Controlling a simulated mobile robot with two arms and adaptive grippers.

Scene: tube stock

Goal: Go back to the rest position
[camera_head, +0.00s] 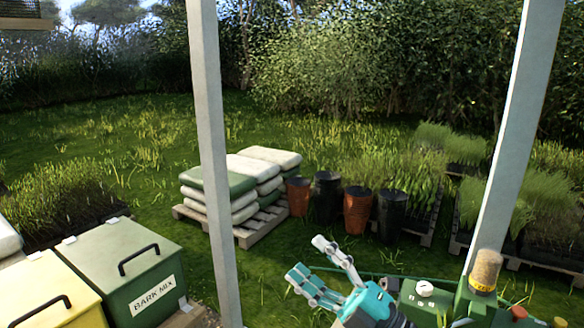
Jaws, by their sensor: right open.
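My right gripper (307,259) shows at the bottom centre, turquoise with pale grey fingers. Its two fingers are spread apart and point up and to the left. Nothing is between them; only grass shows behind. My left gripper is out of view.
A green bin marked BARK MIX (142,268) and a yellow bin (48,295) stand at bottom left. Green equipment (425,301) with a brown-topped canister (485,272) is right of the gripper. Two posts (212,150) (517,140) rise ahead. Farther back are a pallet (248,237) of sacks and several pots (357,211).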

